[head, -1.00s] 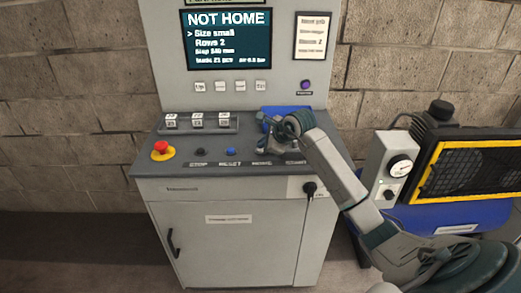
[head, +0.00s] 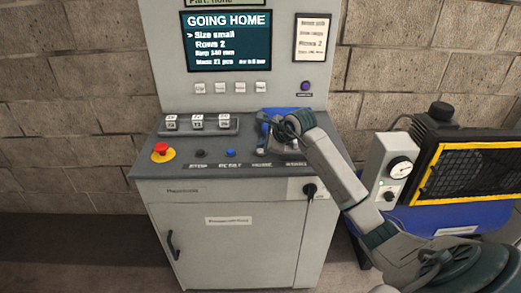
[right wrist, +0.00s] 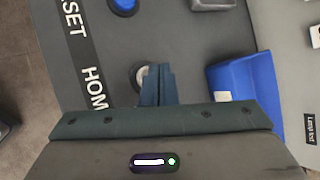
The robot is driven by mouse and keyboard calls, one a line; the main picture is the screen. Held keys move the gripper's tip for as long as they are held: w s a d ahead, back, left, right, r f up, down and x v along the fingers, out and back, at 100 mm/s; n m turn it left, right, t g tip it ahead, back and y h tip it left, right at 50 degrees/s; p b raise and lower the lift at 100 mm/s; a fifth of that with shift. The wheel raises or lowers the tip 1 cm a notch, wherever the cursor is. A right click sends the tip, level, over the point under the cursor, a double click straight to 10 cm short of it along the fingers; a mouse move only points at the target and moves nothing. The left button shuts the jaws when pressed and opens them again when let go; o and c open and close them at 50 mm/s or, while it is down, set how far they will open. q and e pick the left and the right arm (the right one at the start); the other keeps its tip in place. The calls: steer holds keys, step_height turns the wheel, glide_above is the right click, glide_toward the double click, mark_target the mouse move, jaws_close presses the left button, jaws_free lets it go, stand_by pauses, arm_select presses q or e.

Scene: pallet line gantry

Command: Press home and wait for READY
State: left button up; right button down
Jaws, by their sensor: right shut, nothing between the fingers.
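The control screen (head: 228,45) on the grey cabinet reads GOING HOME in the head view. My right gripper (head: 264,150) is shut and empty over the HOME label on the console. In the right wrist view its closed fingers (right wrist: 158,72) point at a pale round button (right wrist: 139,76) beside the HOME label (right wrist: 95,88). The fingers cover part of that button, and I cannot tell whether they touch it. My left gripper is not in view.
A red emergency stop (head: 161,150) on a yellow base, a black button (head: 200,152) and a blue button (head: 231,153) share the console. A blue bin (right wrist: 244,82) is close right of the fingers.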

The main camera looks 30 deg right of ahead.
steer(key=shift+r, duration=0.3)
steer(key=shift+r+p, duration=1.3)
steer(key=shift+r, duration=1.2)
